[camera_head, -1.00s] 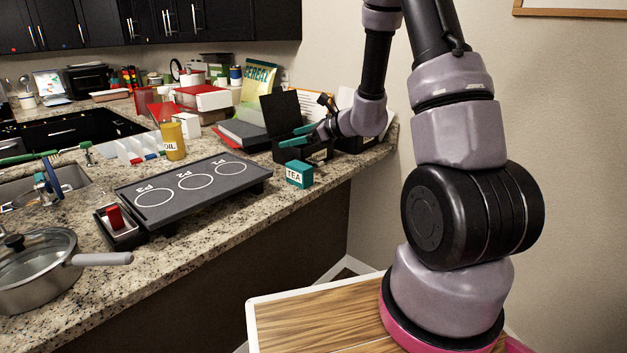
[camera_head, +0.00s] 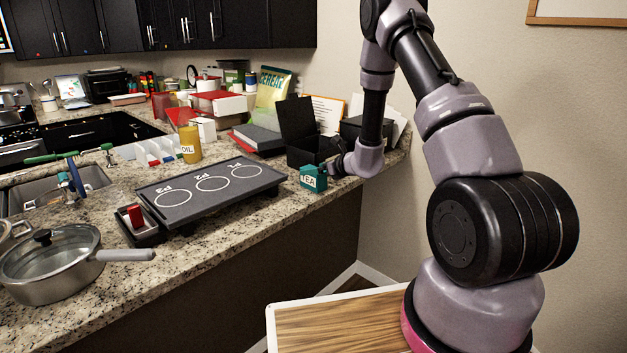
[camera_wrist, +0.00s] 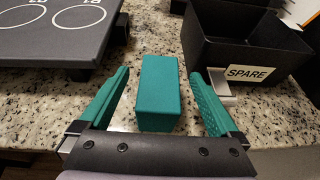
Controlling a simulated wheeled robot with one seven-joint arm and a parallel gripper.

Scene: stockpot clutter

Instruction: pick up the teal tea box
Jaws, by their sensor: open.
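The teal tea box (camera_head: 313,178) stands on the granite counter near its front edge, with a white TEA label facing the head camera. In the wrist view the tea box (camera_wrist: 158,92) stands between my gripper's two teal fingers, with a gap on each side. My gripper (camera_wrist: 160,95) is open and empty, low over the counter. In the head view my gripper (camera_head: 326,170) is at the right side of the box, and its fingers are mostly hidden or blend with the box's colour.
A black bin (camera_wrist: 245,45) labelled SPARE stands close behind and right of the box. A dark board with white circles (camera_head: 210,188) lies to the left. A grey book (camera_head: 258,137) and a yellow oil container (camera_head: 190,144) stand farther back. Bare counter lies around the box.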

